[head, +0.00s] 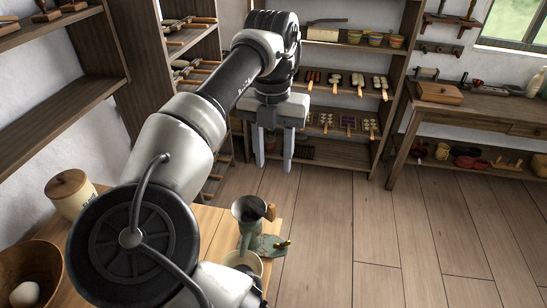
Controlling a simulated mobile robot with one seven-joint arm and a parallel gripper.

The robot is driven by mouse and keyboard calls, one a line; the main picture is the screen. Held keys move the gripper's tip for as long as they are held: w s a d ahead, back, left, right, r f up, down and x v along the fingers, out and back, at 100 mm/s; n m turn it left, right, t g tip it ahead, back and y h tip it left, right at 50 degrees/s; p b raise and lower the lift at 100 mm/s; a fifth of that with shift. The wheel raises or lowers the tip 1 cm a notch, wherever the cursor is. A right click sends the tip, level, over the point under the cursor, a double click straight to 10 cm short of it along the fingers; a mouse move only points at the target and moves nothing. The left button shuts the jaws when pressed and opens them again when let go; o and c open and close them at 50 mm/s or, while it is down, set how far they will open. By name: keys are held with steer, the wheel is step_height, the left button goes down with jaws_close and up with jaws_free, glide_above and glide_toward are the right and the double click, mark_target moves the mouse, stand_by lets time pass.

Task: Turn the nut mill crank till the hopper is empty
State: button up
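The nut mill (252,232) is a green hand mill at the right end of the wooden table, low in the head view. Its dark-lined hopper (246,206) opens upward; I cannot tell what is inside. A wooden knob (270,212) shows beside the hopper, and another small wooden handle (284,244) lies lower right; I cannot tell which belongs to the crank. A pale bowl (243,262) sits below the mill, partly hidden by my arm. My gripper (273,163) hangs above and beyond the mill, fingers apart, pointing down, empty and touching nothing.
The table (208,222) carries a lidded wooden-topped jar (70,192) and a wooden bowl (28,262) with a white egg-like thing at left. A workbench (480,105) stands at right. The plank floor (400,240) is clear.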

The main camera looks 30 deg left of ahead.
step_height(320, 180, up, 7)
stand_by(0.3)
steer(key=shift+w+f, duration=0.1)
steer(key=shift+c, duration=1.4)
steer(key=w+d+f+n+b, duration=0.1)
steer(key=f, duration=0.1)
steer(key=w+d+f+n+g, duration=0.1)
steer(key=w+d+f, duration=0.1)
steer(key=f, duration=0.1)
steer(key=w+d+f+n+g+b, duration=0.1)
steer(key=f+n, duration=0.1)
steer(key=f, duration=0.1)
steer(key=shift+w+d+f+b, duration=0.2)
steer(key=shift+w+d+b, duration=0.05)
steer(key=shift+d+b, duration=0.15)
jaws_close()
steer(key=w+d+f+n+g+b, duration=0.1)
steer(key=w+f+n+b, duration=0.15)
steer(key=f+n, duration=0.4)
steer(key=w+d+f+n+g+b, duration=0.1)
steer(key=f+n+b, duration=0.2)
steer(key=n, duration=0.6)
steer(key=w+a+r+n+t+y+b, duration=0.2)
steer(key=a+r+n, duration=0.1)
steer(key=n, duration=0.6)
steer(key=s+a+f+b, duration=0.1)
steer(key=s+a+f, duration=0.2)
steer(key=s+f, duration=0.3)
steer(key=shift+x, duration=1.9)
